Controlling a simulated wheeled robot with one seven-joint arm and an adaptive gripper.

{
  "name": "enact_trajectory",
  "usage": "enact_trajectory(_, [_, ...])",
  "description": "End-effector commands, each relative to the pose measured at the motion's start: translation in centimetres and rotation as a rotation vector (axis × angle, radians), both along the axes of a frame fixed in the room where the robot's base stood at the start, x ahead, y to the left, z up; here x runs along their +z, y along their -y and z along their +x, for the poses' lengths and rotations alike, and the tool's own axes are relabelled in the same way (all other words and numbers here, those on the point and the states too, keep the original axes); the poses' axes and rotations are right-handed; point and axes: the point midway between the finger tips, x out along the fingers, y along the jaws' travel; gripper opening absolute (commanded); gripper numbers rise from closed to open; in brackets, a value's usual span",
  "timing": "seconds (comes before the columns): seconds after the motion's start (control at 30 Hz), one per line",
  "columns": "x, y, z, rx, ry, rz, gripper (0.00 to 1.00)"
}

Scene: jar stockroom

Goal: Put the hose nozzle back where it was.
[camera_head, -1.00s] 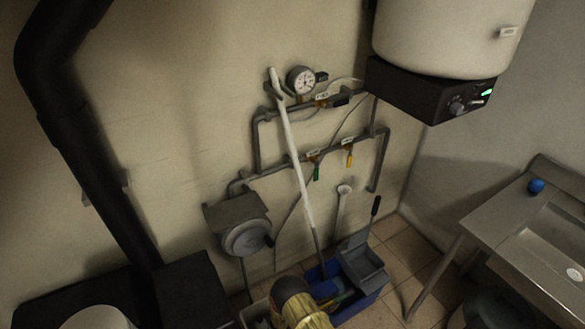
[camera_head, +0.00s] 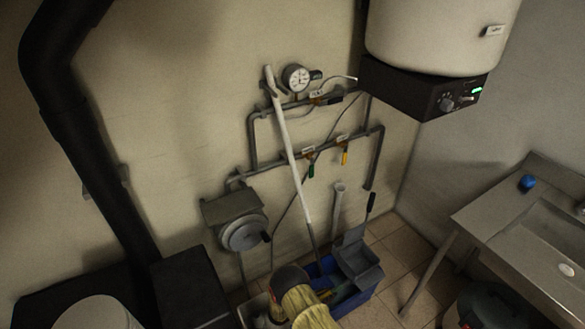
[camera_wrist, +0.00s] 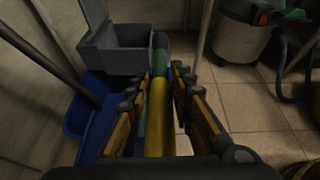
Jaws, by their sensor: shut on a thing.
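My gripper (camera_wrist: 160,98) is shut in the wrist view, with its orange-brown fingers on both sides of a slim yellow tube with a green section and a dark far end. I take this tube to be the hose nozzle (camera_wrist: 157,110); its near end is hidden by my gripper. It is above the floor, beside a blue mop bucket (camera_wrist: 82,128) with a grey wringer (camera_wrist: 125,62). In the head view the bucket (camera_head: 362,300) and wringer (camera_head: 358,262) stand by the wall. My gripper's fingertips and the nozzle cannot be made out there.
A white pole (camera_head: 288,150) leans on wall pipes (camera_head: 285,165) with a gauge (camera_head: 297,77). A water heater (camera_head: 425,85) hangs above. A steel sink table (camera_head: 500,235) stands right. The wrist view shows a canister vacuum (camera_wrist: 240,35) and open tile floor (camera_wrist: 250,105).

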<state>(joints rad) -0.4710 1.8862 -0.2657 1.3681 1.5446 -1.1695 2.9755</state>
Motion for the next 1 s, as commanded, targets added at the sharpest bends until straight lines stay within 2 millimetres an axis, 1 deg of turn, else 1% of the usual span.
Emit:
enact_trajectory(0.17, [2.7, -0.6, 2.1, 0.023, 0.004, 0.002, 0.0])
enact_trajectory(0.3, [5.6, -1.2, 4.1, 0.052, 0.004, 0.003, 0.0])
enact_trajectory(0.5, [9.9, -1.7, 6.5, 0.094, 0.004, 0.002, 0.0])
enact_trajectory(0.7, [14.1, -2.1, 8.5, 0.137, 0.004, 0.001, 0.0])
enact_trajectory(1.0, [20.5, -2.2, 10.5, 0.199, 0.003, 0.001, 0.0])
